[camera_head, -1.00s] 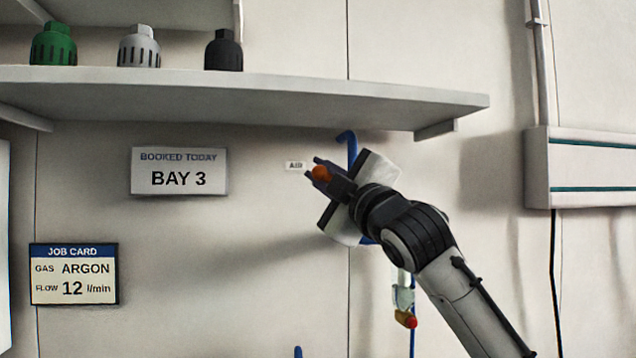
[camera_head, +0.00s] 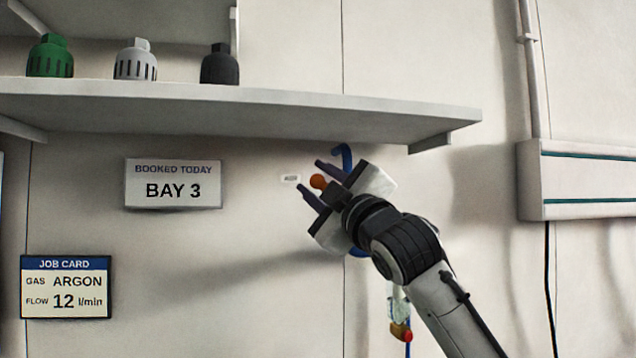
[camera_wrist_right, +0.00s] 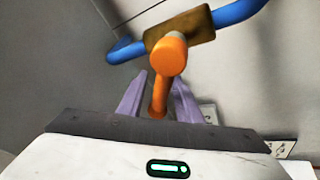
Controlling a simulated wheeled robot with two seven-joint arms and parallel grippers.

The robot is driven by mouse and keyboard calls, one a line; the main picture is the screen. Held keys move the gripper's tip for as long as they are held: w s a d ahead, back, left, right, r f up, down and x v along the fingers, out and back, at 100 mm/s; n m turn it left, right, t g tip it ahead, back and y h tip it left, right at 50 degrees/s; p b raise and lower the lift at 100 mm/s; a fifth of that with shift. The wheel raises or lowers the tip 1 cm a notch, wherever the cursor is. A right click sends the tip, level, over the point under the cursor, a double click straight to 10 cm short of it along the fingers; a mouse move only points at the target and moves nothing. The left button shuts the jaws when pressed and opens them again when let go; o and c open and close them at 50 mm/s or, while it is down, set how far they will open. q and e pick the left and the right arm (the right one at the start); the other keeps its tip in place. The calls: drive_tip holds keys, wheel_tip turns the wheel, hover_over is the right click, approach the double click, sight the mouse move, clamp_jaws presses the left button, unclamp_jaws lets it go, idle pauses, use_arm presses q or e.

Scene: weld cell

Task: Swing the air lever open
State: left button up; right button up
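The air lever (camera_head: 318,182) is orange; its rounded end shows between the fingers of my right gripper (camera_head: 311,175) in the head view. In the right wrist view, the orange lever (camera_wrist_right: 160,95) hangs from a round orange hub in front of a brass-coloured valve body (camera_wrist_right: 180,28) on a blue pipe (camera_wrist_right: 236,12). The purple fingers of my right gripper (camera_wrist_right: 160,78) stand on either side of the lever, with a gap showing on each side. The gripper is open. My gripper and wrist hide most of the valve in the head view. My left gripper is out of view.
A shelf (camera_head: 240,112) with green, grey and black caps runs above the gripper. A red-tipped fitting (camera_head: 401,331) hangs below my wrist. The wall between the signs and gripper is clear.

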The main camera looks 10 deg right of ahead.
drive_tip(key=shift+d, duration=0.1)
drive_tip(key=shift+s+f, duration=0.15)
drive_tip(key=shift+s, duration=0.1)
drive_tip(key=b+v, duration=0.3)
drive_tip(key=v, duration=0.6)
drive_tip(key=shift+s, duration=0.35)
drive_tip(key=shift+f, duration=0.1)
